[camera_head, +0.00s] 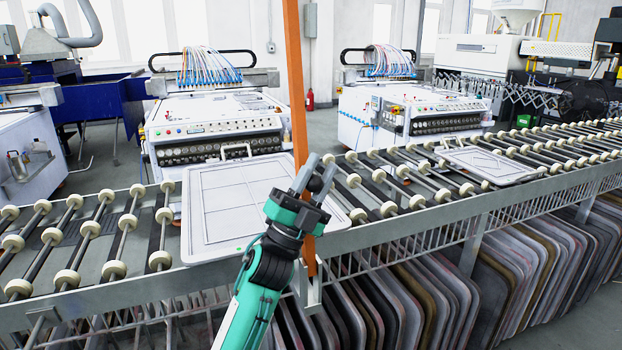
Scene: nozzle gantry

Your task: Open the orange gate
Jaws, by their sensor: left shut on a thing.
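The orange gate (294,85) is a tall, narrow upright bar at the front edge of the roller conveyor. It stands almost vertical, with its foot in a metal bracket (311,292) on the conveyor's front rail. My left gripper (320,172) comes up from the bottom and is shut on the orange bar, a little above the conveyor. The gripper's fingers and teal body hide part of the bar. My right gripper is not in the view.
A grey tray (202,248) lies on the rollers just left of the bar. Another tray (500,167) lies further right on the conveyor (385,185). Several trays (500,262) stand upright under it. White machines (210,125) stand behind.

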